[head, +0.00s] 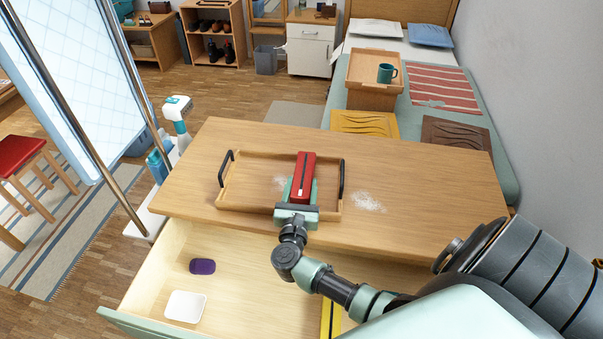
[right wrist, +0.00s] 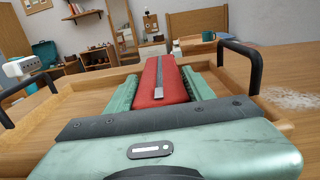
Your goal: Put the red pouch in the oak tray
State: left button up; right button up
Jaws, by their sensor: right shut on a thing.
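The red pouch (head: 307,168) has a dark strip along its top and also shows in the right wrist view (right wrist: 150,85). My right gripper (head: 301,190) is shut on the pouch, with a green finger on each side of it in the right wrist view (right wrist: 160,88). The oak tray (head: 235,190) has two black handles and lies on the dresser top. The pouch is over the right part of the tray; I cannot tell whether it touches the tray floor. My left gripper is not in view.
The dresser top (head: 430,180) is clear to the right, apart from a white powdery patch (head: 367,202). The open drawer (head: 240,270) below holds a purple item (head: 202,266) and a white item (head: 185,306). A bed with another tray (head: 360,86) stands behind.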

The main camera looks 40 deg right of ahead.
jog(key=shift+f, duration=0.15)
jog(key=shift+f, duration=0.2)
jog(key=o, duration=1.5)
jog(key=shift+r, duration=0.15)
